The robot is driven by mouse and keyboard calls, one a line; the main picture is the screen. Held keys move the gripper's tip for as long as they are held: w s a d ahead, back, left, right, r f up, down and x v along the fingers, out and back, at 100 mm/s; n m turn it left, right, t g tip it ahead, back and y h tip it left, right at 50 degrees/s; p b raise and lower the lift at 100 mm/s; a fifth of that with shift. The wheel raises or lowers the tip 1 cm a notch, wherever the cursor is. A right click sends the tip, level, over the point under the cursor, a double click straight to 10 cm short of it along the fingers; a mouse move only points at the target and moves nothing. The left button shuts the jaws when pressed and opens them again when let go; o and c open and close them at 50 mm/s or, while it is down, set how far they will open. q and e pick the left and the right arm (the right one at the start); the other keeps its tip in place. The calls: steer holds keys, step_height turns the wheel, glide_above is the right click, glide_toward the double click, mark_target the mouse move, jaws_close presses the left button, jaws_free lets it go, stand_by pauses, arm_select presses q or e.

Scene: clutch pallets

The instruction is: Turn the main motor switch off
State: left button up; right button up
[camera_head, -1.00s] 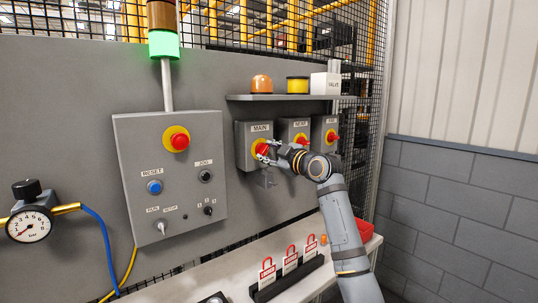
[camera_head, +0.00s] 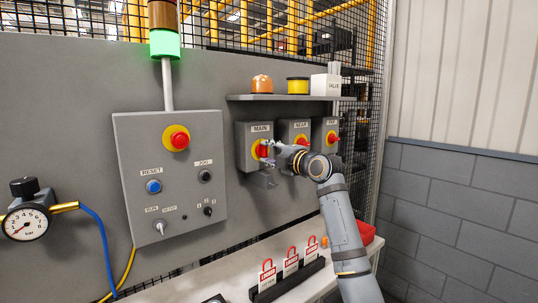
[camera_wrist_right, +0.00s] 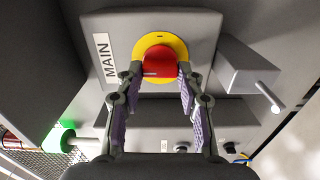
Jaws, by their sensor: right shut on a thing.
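The main motor switch is a grey box (camera_head: 243,135) labelled MAIN on the panel, with a yellow disc and a red handle (camera_head: 263,150). In the right wrist view the red handle (camera_wrist_right: 155,62) sits in front of the yellow disc (camera_wrist_right: 177,42), and the MAIN label runs sideways. My right gripper (camera_head: 270,151) is at the handle. In the wrist view its fingertips (camera_wrist_right: 158,76) are on either side of the handle, shut on it. The fingers hide part of the handle in the head view. My left gripper is not in view.
A control box (camera_head: 135,150) is to the left. A rack of red padlock tags (camera_head: 290,280) stands on the bench below.

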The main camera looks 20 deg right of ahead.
stand_by(0.4)
steer(key=o, duration=1.2)
steer(key=shift+c, duration=0.2)
steer(key=v, duration=1.2)
